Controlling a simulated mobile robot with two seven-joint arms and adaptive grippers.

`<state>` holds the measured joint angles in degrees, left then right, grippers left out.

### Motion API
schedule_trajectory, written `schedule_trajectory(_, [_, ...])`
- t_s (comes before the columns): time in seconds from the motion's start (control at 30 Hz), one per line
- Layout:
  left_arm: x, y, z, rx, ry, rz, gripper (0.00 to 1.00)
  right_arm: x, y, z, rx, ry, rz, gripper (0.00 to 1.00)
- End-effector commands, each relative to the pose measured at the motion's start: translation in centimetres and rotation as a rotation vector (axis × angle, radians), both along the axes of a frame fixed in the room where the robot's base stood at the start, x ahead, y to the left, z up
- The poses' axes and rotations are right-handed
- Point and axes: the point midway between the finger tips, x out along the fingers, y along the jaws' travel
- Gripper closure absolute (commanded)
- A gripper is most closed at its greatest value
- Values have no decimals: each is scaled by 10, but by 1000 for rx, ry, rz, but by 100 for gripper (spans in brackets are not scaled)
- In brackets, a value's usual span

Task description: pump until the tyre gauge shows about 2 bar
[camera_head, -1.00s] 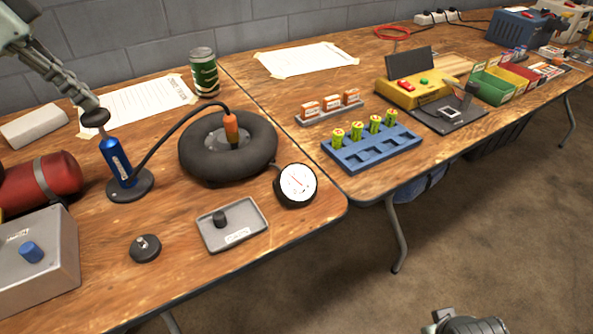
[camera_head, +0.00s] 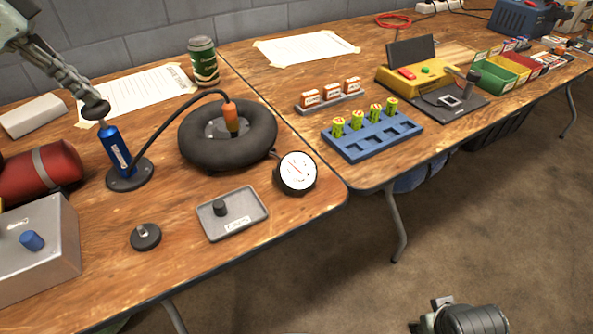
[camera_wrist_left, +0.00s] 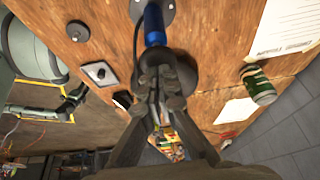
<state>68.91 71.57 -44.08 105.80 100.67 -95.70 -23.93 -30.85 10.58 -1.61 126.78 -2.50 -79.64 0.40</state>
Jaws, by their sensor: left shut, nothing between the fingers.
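The hand pump (camera_head: 117,152) has a blue barrel on a round black base and stands at the left of the near table. My left gripper (camera_head: 90,94) is shut and empty right above the pump's black handle (camera_head: 97,109), seemingly touching it. The left wrist view shows its closed fingers (camera_wrist_left: 160,98) in front of the handle and the blue barrel (camera_wrist_left: 154,25). A black hose runs from the pump to an orange fitting (camera_head: 231,118) on the tyre (camera_head: 190,150). The round tyre gauge (camera_head: 297,171) has a white face and red needle; its reading is too small to tell. My right gripper's fingers cannot be made out.
A grey tray (camera_head: 240,222) with a black cap, a black weight-like disc (camera_head: 145,237), a grey box (camera_head: 45,262) and a red cylinder (camera_head: 55,170) surround the pump. A green can (camera_head: 203,62) stands behind the tyre. A blue battery holder (camera_head: 350,148) sits on the adjoining table.

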Motion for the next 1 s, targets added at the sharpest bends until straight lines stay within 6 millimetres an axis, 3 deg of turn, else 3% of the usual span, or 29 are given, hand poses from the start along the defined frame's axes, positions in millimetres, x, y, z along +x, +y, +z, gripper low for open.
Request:
schedule_trajectory(0.27, [-1, 0, -20, 2, 5, 1, 100, 0, 0, -6, 0, 0, 0, 60])
schedule_trajectory(0.47, [-1, 0, -15, 2, 6, 0, 100, 0, 0, 0, 0, 0, 0, 60])
schedule_trajectory(0.73, [-1, 0, 3, 3, 7, 0, 100, 0, 0, 25, 0, 0, 0, 60])
schedule_trajectory(1.0, [0, 0, 14, 1, 3, 0, 100, 0, 0, 31, 0, 0, 0, 60])
